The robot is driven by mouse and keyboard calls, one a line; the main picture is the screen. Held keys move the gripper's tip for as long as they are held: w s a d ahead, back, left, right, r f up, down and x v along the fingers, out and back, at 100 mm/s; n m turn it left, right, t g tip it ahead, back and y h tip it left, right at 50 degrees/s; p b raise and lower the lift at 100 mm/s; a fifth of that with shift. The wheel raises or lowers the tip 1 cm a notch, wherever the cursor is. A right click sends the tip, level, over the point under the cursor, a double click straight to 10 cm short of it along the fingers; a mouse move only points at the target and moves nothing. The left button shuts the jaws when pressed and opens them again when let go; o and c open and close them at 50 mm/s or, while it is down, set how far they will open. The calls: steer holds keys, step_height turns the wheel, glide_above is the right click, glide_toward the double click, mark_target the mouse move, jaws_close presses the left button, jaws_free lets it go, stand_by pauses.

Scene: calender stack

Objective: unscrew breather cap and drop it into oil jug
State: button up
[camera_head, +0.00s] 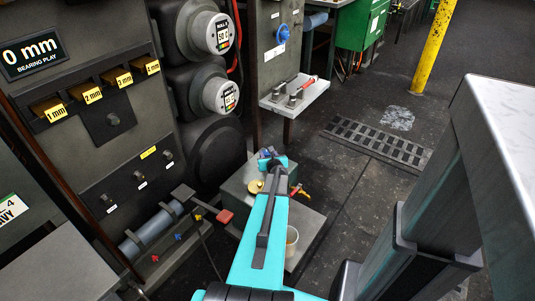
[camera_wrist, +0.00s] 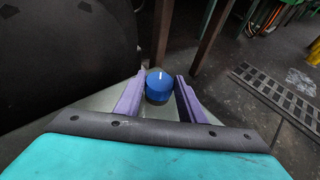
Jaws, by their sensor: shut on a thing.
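The blue breather cap (camera_wrist: 159,90) with a white mark on top sits between the two purple fingers of my gripper (camera_wrist: 161,78) in the wrist view. My gripper is shut on it. In the head view my gripper (camera_head: 270,160) is over the far part of a grey-green box (camera_head: 236,184), and the cap is largely hidden by the arm. I cannot tell whether the cap is still seated on the box.
A round brass-coloured part (camera_head: 255,187) and a red-handled tool (camera_head: 300,191) lie near my gripper. A red pad (camera_head: 225,216) is at left. The roll stand with gauges (camera_head: 220,95) rises behind. A shelf (camera_head: 296,98) holds tools. Floor around the grate (camera_head: 378,142) is free.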

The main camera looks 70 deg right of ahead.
steer(key=shift+n+t+y+p, duration=0.7)
steer(key=shift+n+p, duration=0.1)
steer(key=shift+p, duration=0.5)
steer(key=shift+d+n+t+p, duration=0.1)
steer(key=shift+n+t+p, duration=0.2)
steer(key=shift+p, duration=0.2)
steer(key=shift+s+n+t+y+p, duration=0.15)
steer(key=shift+n+t+y+p, duration=0.45)
steer(key=shift+n+y+p, duration=0.25)
steer(key=shift+d+n+t+y+p, duration=0.2)
steer(key=shift+n+t+y+p, duration=0.2)
steer(key=shift+n+y+p, duration=0.25)
steer(key=shift+s+n+t+y+p, duration=0.1)
steer(key=shift+n+t+y+p, duration=0.25)
steer(key=shift+n+t+y, duration=0.05)
steer(key=shift+d+n+y+p, duration=0.15)
steer(key=shift+n+y+p, duration=0.2)
steer(key=shift+n+y, duration=0.05)
steer(key=shift+n+t+y+p, duration=0.3)
steer(key=shift+n+y, duration=0.1)
steer(key=shift+y, duration=0.1)
steer(key=shift+f+n+y, duration=0.1)
steer(key=shift+n+y, duration=0.2)
